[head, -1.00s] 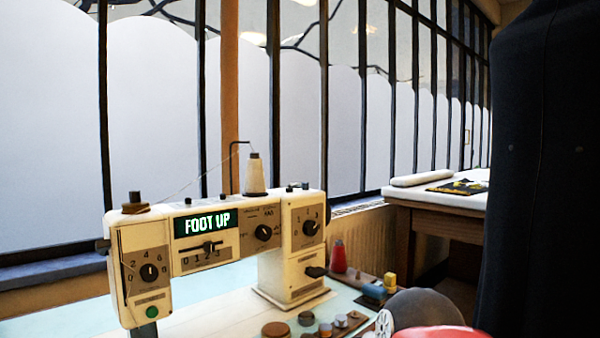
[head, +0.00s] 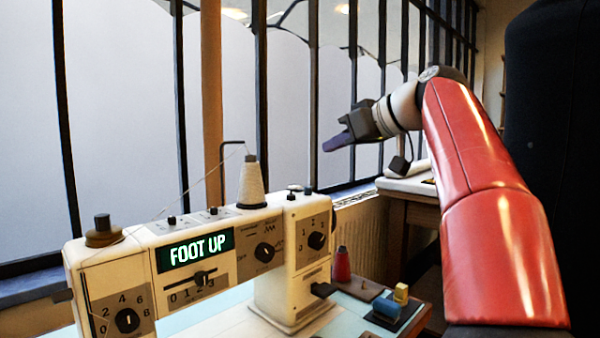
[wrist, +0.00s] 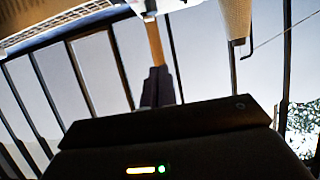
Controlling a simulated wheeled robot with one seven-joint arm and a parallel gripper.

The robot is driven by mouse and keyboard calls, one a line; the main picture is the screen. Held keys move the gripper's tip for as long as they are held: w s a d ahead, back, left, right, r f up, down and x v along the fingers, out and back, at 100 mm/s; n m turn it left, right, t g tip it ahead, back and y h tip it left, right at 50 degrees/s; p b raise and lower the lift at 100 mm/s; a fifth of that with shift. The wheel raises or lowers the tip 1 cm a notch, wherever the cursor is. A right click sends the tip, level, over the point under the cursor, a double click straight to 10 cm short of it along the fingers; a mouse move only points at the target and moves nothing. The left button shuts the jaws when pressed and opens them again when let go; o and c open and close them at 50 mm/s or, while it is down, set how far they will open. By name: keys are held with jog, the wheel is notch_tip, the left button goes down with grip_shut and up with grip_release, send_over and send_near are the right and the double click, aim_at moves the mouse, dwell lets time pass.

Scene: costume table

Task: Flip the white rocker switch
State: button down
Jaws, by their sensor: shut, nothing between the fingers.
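The cream sewing machine (head: 215,225) stands on the pale table at lower left, its green display reading "FOOT UP". Its front carries dark knobs and a slider, and small dark buttons sit on top. I cannot make out a white rocker switch in either view. My gripper (head: 338,142) is raised above and to the right of the machine, pointing left, in front of the window. It is shut and empty, touching nothing. In the wrist view the dark fingers (wrist: 158,88) lie together, with the window behind.
A thread cone (head: 251,184) and a bent thread guide (head: 232,143) rise from the machine's top. A red spool (head: 341,264) and blue and yellow items (head: 388,305) lie right of it. A dark dress form (head: 560,130) stands at far right.

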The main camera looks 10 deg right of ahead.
jog(key=shift+w+d+r, duration=0.1)
jog(key=shift+r, duration=0.1)
send_over(295, 187)
jog(key=s+d, duration=0.1)
jog(key=s, duration=0.1)
jog(key=f, duration=0.4)
jog(key=shift+w, duration=0.2)
jog(key=f, duration=0.2)
jog(key=shift+s+d+f, duration=0.2)
jog(key=shift+f, duration=0.8)
